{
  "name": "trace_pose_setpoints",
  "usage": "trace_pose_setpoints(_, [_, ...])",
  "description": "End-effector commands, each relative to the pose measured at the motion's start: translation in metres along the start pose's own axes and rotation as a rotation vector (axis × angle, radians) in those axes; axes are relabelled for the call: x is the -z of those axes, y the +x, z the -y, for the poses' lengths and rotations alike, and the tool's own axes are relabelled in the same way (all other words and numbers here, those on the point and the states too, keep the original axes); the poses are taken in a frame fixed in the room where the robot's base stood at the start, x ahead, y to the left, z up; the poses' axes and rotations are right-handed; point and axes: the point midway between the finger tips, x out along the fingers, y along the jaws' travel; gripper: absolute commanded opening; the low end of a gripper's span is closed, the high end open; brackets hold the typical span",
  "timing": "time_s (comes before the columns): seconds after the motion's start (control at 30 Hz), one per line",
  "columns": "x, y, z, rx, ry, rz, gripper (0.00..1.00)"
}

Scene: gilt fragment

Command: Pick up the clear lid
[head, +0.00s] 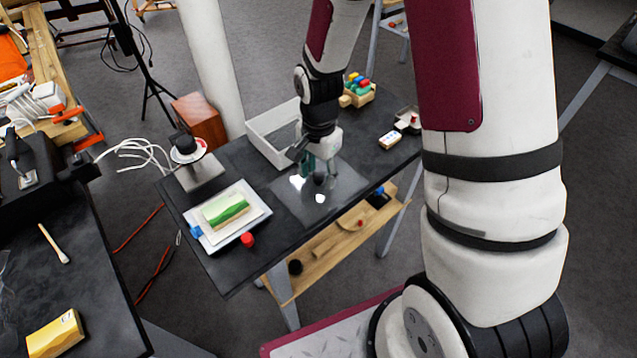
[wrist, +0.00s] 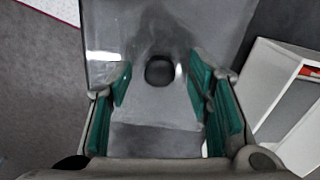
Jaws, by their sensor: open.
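The clear lid (head: 345,192) is a see-through square sheet lying on the dark table (head: 235,262), with bright glints on it. It fills the upper middle of the wrist view (wrist: 118,32), with a round dark knob (wrist: 160,70) at its centre. My gripper (head: 316,178) is over the lid in the head view. In the wrist view my gripper (wrist: 160,92) is open, its green-padded fingers apart on the left and right of the knob. I cannot tell how high the fingertips are above the lid.
A white open box (head: 268,150) stands just behind the lid; it shows at the right in the wrist view (wrist: 262,85). A white tray with a green-and-cream block (head: 226,210) lies at the left. A wooden holder with coloured pieces (head: 358,92) stands at the far end.

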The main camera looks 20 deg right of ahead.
Motion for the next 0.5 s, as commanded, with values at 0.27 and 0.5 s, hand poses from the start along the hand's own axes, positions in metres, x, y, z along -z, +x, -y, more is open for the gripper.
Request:
trace_pose_setpoints(0.27, [0.0000,0.0005,-0.0001,0.000,0.000,0.000,0.33])
trace_pose_setpoints(0.5, [0.0001,0.0003,-0.0001,0.000,0.000,0.000,0.00])
